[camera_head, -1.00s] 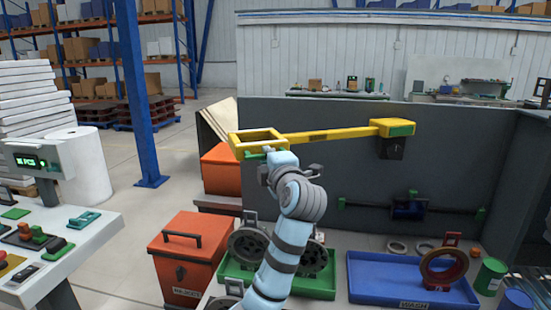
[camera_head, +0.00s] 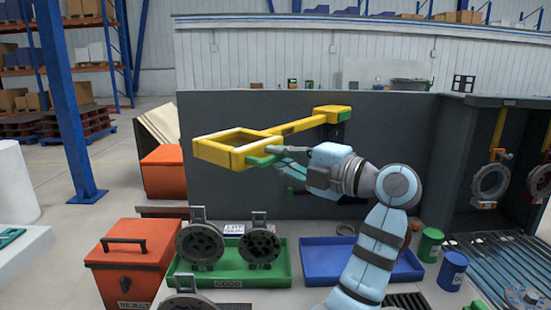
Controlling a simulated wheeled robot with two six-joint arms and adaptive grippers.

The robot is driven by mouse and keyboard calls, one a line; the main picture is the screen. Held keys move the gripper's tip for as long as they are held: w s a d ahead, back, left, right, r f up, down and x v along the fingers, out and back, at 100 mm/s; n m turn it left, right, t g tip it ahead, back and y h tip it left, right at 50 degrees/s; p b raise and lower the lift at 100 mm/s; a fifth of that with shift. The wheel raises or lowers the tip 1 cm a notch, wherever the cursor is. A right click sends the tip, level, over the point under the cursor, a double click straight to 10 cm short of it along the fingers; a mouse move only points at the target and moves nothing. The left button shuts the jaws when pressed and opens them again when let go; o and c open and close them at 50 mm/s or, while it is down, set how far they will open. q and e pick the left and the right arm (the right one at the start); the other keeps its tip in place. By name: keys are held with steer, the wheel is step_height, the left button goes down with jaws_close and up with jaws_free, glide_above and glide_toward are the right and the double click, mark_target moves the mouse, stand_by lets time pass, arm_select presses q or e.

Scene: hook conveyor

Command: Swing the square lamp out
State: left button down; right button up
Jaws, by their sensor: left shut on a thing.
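The square lamp is a yellow square frame (camera_head: 234,148) on a yellow swing arm (camera_head: 292,127), in the head view left of centre. The arm runs back to a yellow and green mount (camera_head: 332,113) at the grey wall. A green handle (camera_head: 256,161) sits at the frame's front right corner. My left gripper (camera_head: 277,156) comes in from the right and is shut on this green handle. Its fingers hide part of the handle. The frame hangs out in front of the wall, above the green tray. My right gripper is not in view.
Below stand a green tray (camera_head: 230,281) with grey round parts, a blue tray (camera_head: 318,270) partly behind my arm, and an orange reject bin (camera_head: 125,262). At right, rings hang on yellow hooks (camera_head: 497,130) above a roller conveyor (camera_head: 500,258). The grey wall (camera_head: 400,125) stands behind.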

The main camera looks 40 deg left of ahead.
arm_select(q)
steer(key=shift+f, duration=0.1)
steer(key=c, duration=1.9)
jaws_free()
steer(key=shift+w+d, duration=0.1)
steer(key=shift+d, duration=0.05)
steer(key=shift+o, duration=1.1)
steer(key=shift+w+d, duration=0.15)
steer(key=shift+d, duration=0.25)
steer(key=shift+a, duration=0.1)
steer(key=d, duration=0.7)
steer(key=shift+w+d, duration=0.2)
steer(key=shift+w, duration=0.15)
steer(key=shift+d, duration=0.1)
